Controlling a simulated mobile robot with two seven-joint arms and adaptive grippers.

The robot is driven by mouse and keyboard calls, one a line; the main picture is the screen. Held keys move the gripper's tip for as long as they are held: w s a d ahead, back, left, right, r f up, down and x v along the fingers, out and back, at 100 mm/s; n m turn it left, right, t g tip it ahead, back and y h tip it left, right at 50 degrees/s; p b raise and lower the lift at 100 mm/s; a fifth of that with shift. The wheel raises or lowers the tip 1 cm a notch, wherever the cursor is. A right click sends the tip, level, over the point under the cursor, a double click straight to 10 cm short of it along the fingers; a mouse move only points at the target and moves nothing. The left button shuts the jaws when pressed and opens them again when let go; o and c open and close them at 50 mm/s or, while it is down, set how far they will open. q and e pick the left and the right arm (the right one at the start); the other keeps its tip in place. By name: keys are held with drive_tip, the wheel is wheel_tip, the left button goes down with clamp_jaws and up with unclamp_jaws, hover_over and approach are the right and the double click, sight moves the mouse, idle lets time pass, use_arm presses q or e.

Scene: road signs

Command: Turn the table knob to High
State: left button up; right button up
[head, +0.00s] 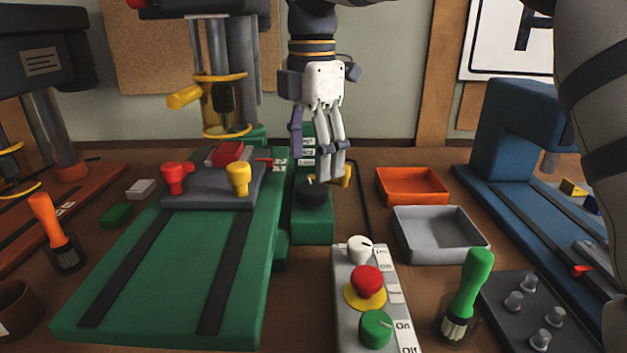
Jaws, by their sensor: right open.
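A black round knob (314,193) sits on top of a small green box (312,226) beside the green machine. A green upright plate with several small white labels (307,153) stands behind it; the labels are too small to read. My right gripper (318,165) points down just above and behind the black knob, its fingers apart and nothing between them. I cannot tell whether a fingertip touches the knob. A white knob (359,249) and a green knob (376,328) sit on the grey control panel (347,291) in front. The green knob's labels read On and Off. My left gripper is not in view.
A green drill press table (180,270) with a vise (215,187) fills the left. Orange (412,199) and grey (440,255) trays lie to the right. A red button (367,281) and green-handled brush (470,285) stand in front. A blue machine (521,130) is at right.

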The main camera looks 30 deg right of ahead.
sight(312, 187)
wheel_tip(312, 187, down, 5)
drive_tip(key=shift+f, duration=0.1)
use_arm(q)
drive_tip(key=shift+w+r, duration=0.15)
use_arm(e)
drive_tip(key=shift+c, duration=0.4)
drive_tip(key=c, duration=1.1)
drive_tip(key=shift+o, duration=0.2)
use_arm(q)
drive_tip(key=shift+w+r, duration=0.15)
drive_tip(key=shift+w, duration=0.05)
use_arm(e)
drive_tip(key=shift+m, duration=0.3)
